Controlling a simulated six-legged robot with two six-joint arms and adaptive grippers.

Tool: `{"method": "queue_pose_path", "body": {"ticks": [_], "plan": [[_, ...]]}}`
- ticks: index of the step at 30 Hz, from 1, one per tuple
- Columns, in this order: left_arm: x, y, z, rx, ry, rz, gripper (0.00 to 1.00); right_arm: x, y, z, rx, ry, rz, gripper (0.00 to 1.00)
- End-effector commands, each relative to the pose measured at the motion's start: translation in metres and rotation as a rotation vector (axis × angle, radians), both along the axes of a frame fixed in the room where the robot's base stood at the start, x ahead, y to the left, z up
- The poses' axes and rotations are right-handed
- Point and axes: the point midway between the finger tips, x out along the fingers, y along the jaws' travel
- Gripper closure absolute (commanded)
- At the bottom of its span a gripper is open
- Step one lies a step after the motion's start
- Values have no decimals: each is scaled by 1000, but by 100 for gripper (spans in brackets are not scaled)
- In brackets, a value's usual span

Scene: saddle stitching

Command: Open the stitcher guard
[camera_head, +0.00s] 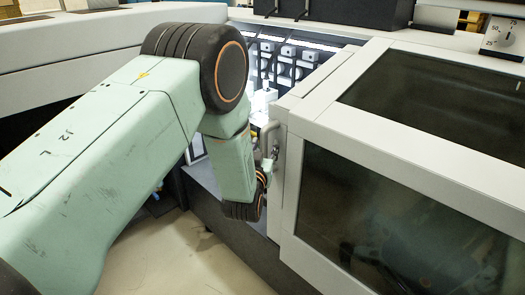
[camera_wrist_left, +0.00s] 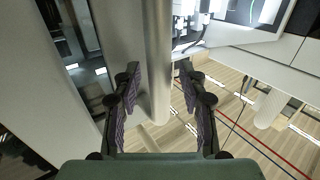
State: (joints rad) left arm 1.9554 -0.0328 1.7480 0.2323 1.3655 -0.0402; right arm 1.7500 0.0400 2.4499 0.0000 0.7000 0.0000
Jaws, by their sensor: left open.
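The stitcher guard (camera_head: 330,125) is a pale frame with dark tinted panels, filling the right of the head view. A light grey bar handle (camera_head: 268,133) stands on its left edge. My left gripper (camera_head: 272,160) is at this handle, partly hidden by my own wrist. In the left wrist view, the fingers of my left gripper (camera_wrist_left: 158,82) are apart, with the pale handle bar (camera_wrist_left: 158,45) running between them. Contact with the bar cannot be told. My right gripper is out of view.
Lit machinery (camera_head: 287,62) shows in the opening left of the guard. A dial (camera_head: 499,32) stands at the upper right. A pale machine cover (camera_head: 70,40) lies behind my left arm. Bare floor (camera_head: 185,255) shows below it.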

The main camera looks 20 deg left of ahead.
Motion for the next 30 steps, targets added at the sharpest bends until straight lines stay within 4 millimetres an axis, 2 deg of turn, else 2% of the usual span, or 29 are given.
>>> {"method": "queue_pose_path", "body": {"ticks": [5, 18, 24, 30], "plan": [[-16, -4, -1, 0, 3, -1, 58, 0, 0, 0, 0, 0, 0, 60], [-96, -20, -1, 2, 6, -2, 58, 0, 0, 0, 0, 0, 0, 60], [-114, -23, -1, 1, 4, 0, 58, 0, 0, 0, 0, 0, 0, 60], [-117, -23, 0, 1, 1, 1, 58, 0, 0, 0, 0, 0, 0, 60]]}}
